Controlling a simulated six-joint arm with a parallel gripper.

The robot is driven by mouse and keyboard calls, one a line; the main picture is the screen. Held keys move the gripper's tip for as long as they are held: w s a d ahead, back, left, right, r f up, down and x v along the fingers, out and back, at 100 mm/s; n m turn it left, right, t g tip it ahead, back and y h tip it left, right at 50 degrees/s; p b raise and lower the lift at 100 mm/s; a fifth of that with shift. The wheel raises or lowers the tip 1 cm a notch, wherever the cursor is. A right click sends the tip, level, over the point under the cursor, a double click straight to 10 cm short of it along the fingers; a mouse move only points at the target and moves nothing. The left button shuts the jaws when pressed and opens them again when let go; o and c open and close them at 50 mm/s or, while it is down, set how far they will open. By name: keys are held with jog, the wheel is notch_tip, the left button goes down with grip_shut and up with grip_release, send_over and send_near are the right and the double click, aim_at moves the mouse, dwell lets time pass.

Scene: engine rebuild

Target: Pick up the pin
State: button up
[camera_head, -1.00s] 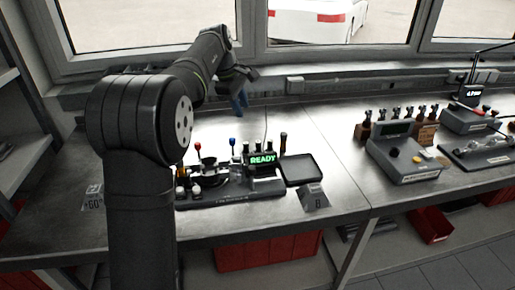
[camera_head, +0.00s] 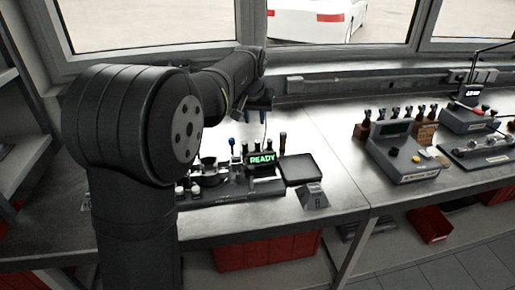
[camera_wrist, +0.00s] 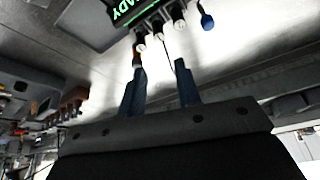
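My gripper (camera_head: 258,112) is above the back of the bench, behind the fixture. In the wrist view my gripper (camera_wrist: 160,68) shows two blue fingers set apart with nothing held between them. Several black upright pieces with bright ends (camera_wrist: 158,28) stand past the fingertips beside the green display. Which of these, if any, is the pin, I cannot tell. A dark piece with a brown top (camera_head: 283,143) stands right of the display; an orange-brown piece (camera_wrist: 139,56) shows close by the left fingertip in the wrist view.
The READY display (camera_head: 262,159) sits on the dark fixture (camera_head: 240,192). A blue-knobbed lever (camera_head: 232,143) stands left of it. A black tray (camera_head: 300,169) lies to the right. A grey control box (camera_head: 402,155) is farther right.

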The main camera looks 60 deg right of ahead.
aim_at(257, 141)
jog(key=x, duration=1.3)
jog(key=shift+s+f, duration=0.1)
jog(key=shift+f, duration=0.05)
grip_shut()
